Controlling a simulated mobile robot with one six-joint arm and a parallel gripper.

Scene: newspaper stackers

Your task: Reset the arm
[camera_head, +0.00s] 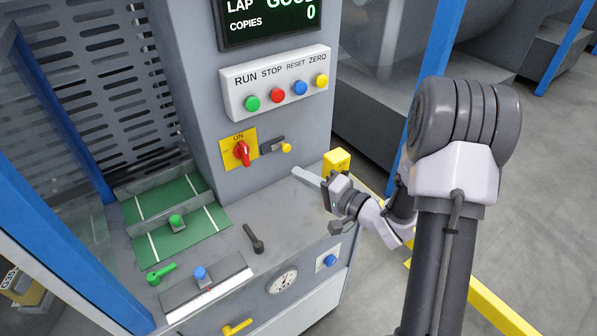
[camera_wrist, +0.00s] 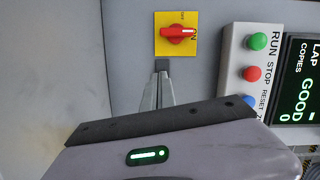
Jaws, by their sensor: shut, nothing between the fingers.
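My gripper (camera_head: 299,173) is at the right of the machine's work surface in the head view, with its thin pale fingers pointing left toward the grey column. The fingers lie together with nothing between them. They also show in the wrist view (camera_wrist: 162,82), pointing up the picture toward the red rotary switch (camera_wrist: 178,32) on its yellow plate. A small dark piece (camera_wrist: 162,65) shows just beyond the fingertips; I cannot tell whether they touch it. My arm comes down on the right side of the head view and bends back toward the machine.
A button box (camera_head: 276,82) with green, red, blue and yellow buttons is on the column under a display (camera_head: 268,20). A yellow-knobbed lever (camera_head: 275,146) sits beside the red switch. A yellow box (camera_head: 337,161) stands close behind my gripper. A black lever (camera_head: 254,240) rises from the work surface.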

